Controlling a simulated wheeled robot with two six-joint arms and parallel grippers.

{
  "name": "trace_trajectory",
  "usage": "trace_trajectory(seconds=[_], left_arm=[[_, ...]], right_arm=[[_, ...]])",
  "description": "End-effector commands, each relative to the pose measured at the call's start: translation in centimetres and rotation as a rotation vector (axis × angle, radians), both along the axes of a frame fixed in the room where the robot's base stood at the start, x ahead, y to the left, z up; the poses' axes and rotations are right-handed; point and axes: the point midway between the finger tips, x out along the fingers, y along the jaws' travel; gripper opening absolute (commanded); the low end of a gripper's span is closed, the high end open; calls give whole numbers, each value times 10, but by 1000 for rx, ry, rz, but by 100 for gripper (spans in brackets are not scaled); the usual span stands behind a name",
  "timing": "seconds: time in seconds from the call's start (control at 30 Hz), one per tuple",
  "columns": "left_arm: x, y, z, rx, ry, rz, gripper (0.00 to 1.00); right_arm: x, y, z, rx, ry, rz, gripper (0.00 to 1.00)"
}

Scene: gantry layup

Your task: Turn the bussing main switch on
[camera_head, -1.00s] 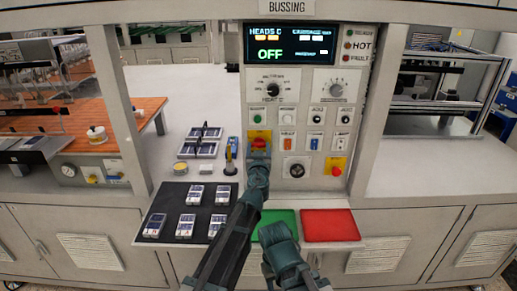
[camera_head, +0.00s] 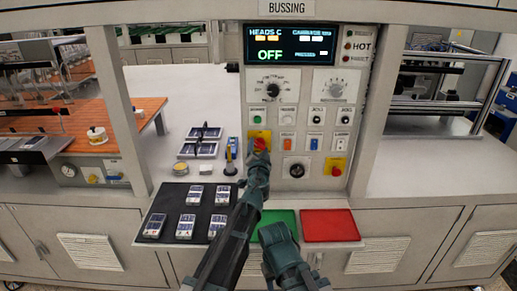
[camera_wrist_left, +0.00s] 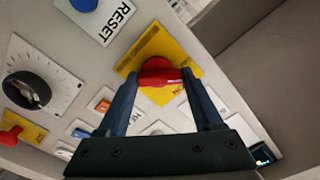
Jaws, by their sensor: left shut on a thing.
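The bussing main switch is a red rotary handle (camera_head: 260,144) on a yellow plate (camera_head: 257,134), low on the left of the grey control panel. My left gripper (camera_head: 258,155) reaches up to it from below and is shut on the red handle. In the left wrist view the two fingers (camera_wrist_left: 165,88) sit on either side of the red handle (camera_wrist_left: 157,70), in front of its yellow plate (camera_wrist_left: 152,45). The handle looks tilted in the head view. The display (camera_head: 290,44) above reads OFF.
Another red knob on a yellow plate (camera_head: 335,167) is at the panel's lower right. Dials and small buttons fill the panel between. A black mat (camera_head: 170,205) with several small modules, a green tray (camera_head: 285,220) and a red tray (camera_head: 329,225) lie in front.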

Motion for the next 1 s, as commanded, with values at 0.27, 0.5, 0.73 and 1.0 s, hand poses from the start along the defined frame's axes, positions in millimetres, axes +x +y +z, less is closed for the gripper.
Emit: trace_trajectory(seconds=[0.27, 0.5, 0.73, 1.0], left_arm=[[-1, -1, 0, 263, 0, 0, 12], [-1, -2, 1, 486, 0, 0, 12], [-1, -2, 1, 669, 0, -1, 12], [-1, -3, 1, 817, 0, -2, 12]], right_arm=[[0, 0, 0, 0, 0, 0, 50], [0, 0, 1, 0, 0, 0, 50], [0, 0, 1, 0, 0, 0, 50], [0, 0, 1, 0, 0, 0, 50]])
